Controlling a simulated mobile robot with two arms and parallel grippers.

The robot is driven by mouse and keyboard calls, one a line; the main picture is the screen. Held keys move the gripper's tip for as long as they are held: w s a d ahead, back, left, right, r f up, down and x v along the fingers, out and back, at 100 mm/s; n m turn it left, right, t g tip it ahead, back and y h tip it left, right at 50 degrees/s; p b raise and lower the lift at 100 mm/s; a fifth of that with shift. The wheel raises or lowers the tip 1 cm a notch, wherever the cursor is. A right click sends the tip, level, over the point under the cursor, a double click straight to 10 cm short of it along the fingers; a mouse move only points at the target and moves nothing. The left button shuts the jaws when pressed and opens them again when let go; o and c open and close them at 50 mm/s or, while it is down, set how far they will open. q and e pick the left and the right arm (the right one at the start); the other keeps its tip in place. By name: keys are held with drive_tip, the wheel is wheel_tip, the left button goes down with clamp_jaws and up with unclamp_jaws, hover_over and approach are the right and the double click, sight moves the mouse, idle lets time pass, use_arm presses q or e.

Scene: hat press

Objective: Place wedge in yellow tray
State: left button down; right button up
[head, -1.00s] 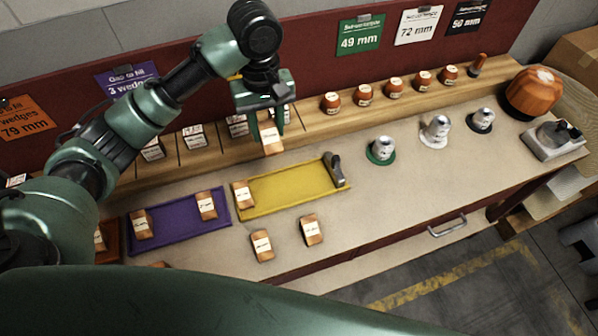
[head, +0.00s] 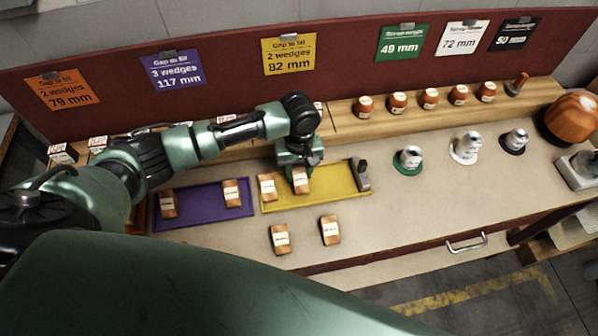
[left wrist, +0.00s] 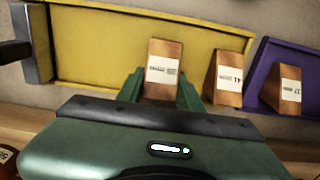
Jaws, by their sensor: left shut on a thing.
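The yellow tray (head: 333,184) lies on the bench below the yellow sign; it also shows in the left wrist view (left wrist: 100,45). My left gripper (head: 299,172) is shut on a wooden wedge (head: 301,182) with a white label, over the left half of the tray. The held wedge (left wrist: 162,72) stands between the green fingers in the left wrist view. I cannot tell whether it touches the tray floor. Another wedge (head: 267,187) is at the tray's left end, just left of the held one; it also shows in the left wrist view (left wrist: 227,75). My right gripper is out of view.
A purple tray (head: 200,209) with two wedges lies to the left. Two loose wedges, one here (head: 280,239) and one here (head: 330,230), lie in front of the yellow tray. A grey clamp-like block (head: 362,175) stands at its right end. The yellow tray's middle is bare.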

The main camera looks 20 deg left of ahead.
sight(299, 171)
use_arm(q)
drive_tip(key=shift+f, duration=0.35)
drive_tip(key=shift+f, duration=0.1)
drive_tip(key=c, duration=0.9)
unclamp_jaws()
wheel_tip(299, 171, up, 12)
drive_tip(key=shift+r+b, duration=0.15)
drive_tip(key=shift+b, duration=0.3)
